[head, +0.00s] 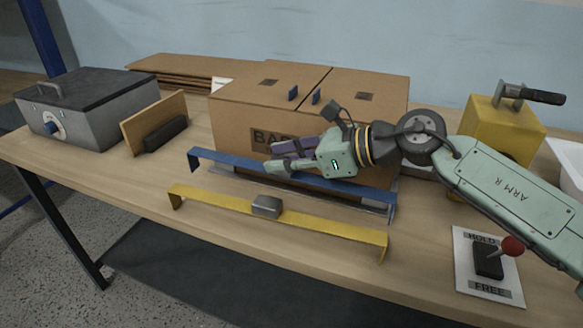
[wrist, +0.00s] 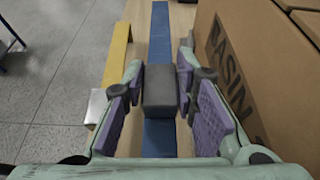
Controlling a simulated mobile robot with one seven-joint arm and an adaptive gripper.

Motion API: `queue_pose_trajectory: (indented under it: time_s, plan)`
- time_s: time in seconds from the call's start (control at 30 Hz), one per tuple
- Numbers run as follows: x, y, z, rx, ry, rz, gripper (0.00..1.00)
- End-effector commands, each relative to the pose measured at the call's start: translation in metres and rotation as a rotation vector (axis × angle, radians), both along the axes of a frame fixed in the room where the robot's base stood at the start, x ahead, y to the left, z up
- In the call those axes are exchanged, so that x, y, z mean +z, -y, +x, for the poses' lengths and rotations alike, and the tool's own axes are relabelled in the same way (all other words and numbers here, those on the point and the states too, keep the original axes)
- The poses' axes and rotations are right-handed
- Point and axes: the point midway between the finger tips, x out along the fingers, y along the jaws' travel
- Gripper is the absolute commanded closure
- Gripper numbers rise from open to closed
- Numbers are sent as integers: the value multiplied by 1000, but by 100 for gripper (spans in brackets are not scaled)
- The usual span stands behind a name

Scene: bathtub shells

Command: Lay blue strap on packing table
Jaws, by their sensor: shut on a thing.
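The blue strap (head: 230,162) is a long flat bar with bent-down ends, along the front of the cardboard box marked "BASIN" (head: 235,115). In the wrist view the blue strap (wrist: 160,35) runs away from me, with a dark grey block (wrist: 160,88) on its middle. My gripper (head: 285,157) is shut on this block, one purple pad on each side; it also shows in the wrist view (wrist: 160,95). My fingers hide the block in the head view. I cannot tell whether the strap's ends touch anything below. The packing table (head: 130,190) is light wood.
A yellow strap (head: 220,202) with a grey block lies in front of the blue one. A grey case (head: 95,125) and a wooden board (head: 140,122) stand left. A HOLD/FREE lever plate (head: 488,285) and a yellow block (head: 500,130) are right. The table's front left is clear.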

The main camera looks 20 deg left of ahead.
Motion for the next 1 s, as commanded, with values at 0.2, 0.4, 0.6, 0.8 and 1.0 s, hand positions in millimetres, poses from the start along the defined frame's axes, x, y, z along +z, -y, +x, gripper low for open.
queue_pose_trajectory:
  time_s: [0.2,0.4,0.6,0.8,1.0]
  plan:
    - [-27,0,0,-1,-4,2,100]
    - [-39,0,0,0,0,0,100]
    - [-40,0,0,0,0,0,100]
    - [-42,0,0,0,0,0,70]
    - [-42,0,0,0,0,0,57]
